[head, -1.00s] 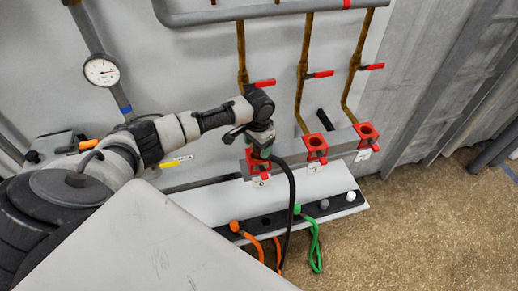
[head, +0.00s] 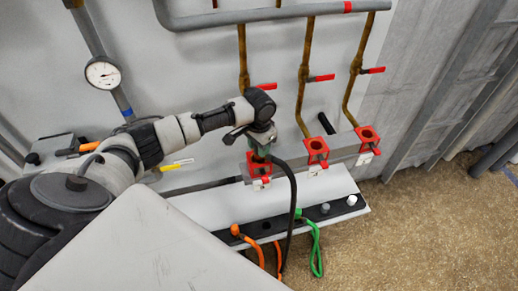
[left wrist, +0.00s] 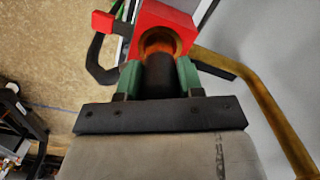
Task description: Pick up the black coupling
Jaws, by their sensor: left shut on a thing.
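My left gripper (head: 260,150) is over the leftmost red socket (head: 257,168) on the grey rail. In the left wrist view its green fingers (left wrist: 158,78) are shut on the black coupling (left wrist: 160,76), a short dark cylinder between them. The coupling's far end is at the mouth of the red socket (left wrist: 165,22), whose round bore looks orange inside. I cannot tell how deep it sits. In the head view the gripper mostly hides the coupling. A black hose (head: 293,200) hangs down from beside it. My right gripper is not in view.
Two more red sockets (head: 316,147) (head: 367,136) stand to the right, below brass pipes (head: 303,80) with red valve handles. A white ledge (head: 200,207) below carries a black strip (head: 325,208) with orange and green hoses (head: 316,250). A gauge (head: 103,72) is at upper left.

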